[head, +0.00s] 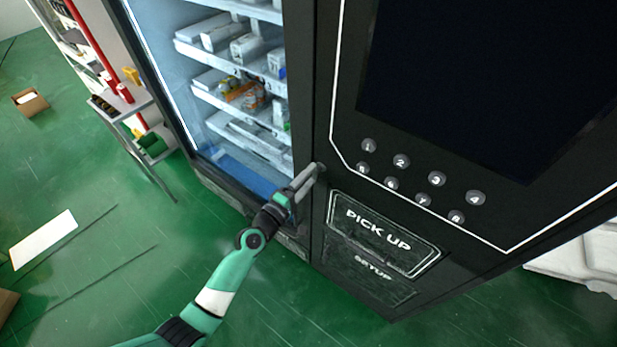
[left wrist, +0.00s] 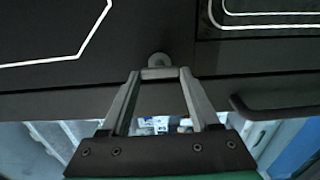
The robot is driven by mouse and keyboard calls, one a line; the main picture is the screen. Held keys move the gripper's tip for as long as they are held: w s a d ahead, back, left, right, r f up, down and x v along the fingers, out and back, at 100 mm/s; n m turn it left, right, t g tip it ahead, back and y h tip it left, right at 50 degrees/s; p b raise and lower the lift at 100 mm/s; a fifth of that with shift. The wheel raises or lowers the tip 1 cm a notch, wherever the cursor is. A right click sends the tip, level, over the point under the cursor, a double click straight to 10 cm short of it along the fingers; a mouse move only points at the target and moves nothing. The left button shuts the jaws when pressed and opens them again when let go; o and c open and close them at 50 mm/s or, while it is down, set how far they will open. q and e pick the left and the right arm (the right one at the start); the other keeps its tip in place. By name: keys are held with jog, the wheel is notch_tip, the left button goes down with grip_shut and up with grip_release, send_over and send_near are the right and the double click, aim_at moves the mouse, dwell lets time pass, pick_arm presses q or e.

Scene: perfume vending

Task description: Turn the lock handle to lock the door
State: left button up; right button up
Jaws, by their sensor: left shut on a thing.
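The vending machine's glass door (head: 232,172) fills the upper left of the head view and appears closed against the black front panel (head: 345,182). The lock handle (head: 321,168) is a small grey knob on the panel, just right of the door's edge. My left gripper (head: 310,177) reaches up to it and is shut on it. In the left wrist view the round base of the lock handle (left wrist: 159,59) shows just past the fingertips of my left gripper (left wrist: 159,75). The fingers cover part of the handle, so its exact angle is hard to tell. My right gripper is in neither view.
A dark door handle bar (left wrist: 290,99) sticks out to the right of my fingers in the wrist view. Numbered buttons (head: 437,180) and a PICK UP flap (head: 383,233) lie right of the lock. A shelf rack (head: 122,100) stands at left. The green floor is open in front.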

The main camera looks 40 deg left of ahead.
pick_arm(q)
jog(key=o, duration=1.4)
jog(key=shift+c, duration=0.2)
jog(key=s+d, duration=0.1)
jog(key=s, duration=1)
jog(key=shift+s+d, duration=0.25)
jog(key=shift+d, duration=0.15)
